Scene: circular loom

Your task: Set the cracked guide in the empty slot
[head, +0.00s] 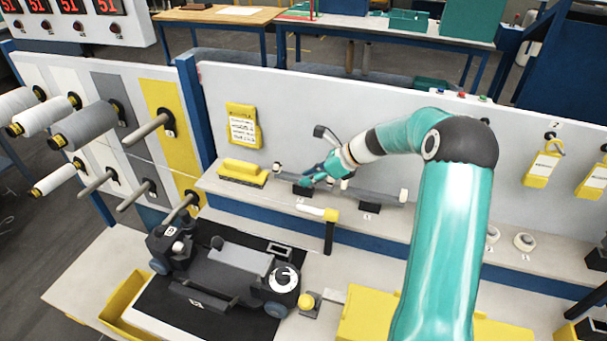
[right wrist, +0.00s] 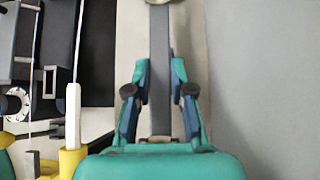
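My right gripper (head: 308,181) reaches over the shelf at the back, on the grey bar with pale ends (head: 378,193). In the right wrist view its two fingers (right wrist: 159,68) stand on either side of this bar (right wrist: 160,40), close to it; I cannot tell whether they touch it. Two pale rings (head: 492,234) (head: 523,242) sit on the shelf further right, beside small labels. I see no crack on any part, so I cannot tell which one is the cracked guide. I cannot make out an empty slot. My left gripper is out of view.
A dark shuttle-like assembly (head: 235,268) lies on the black mat (head: 165,305). A yellow-and-white handle on a dark post (head: 329,214) stands before the shelf. Spools (head: 85,128) and pegs fill the left panel.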

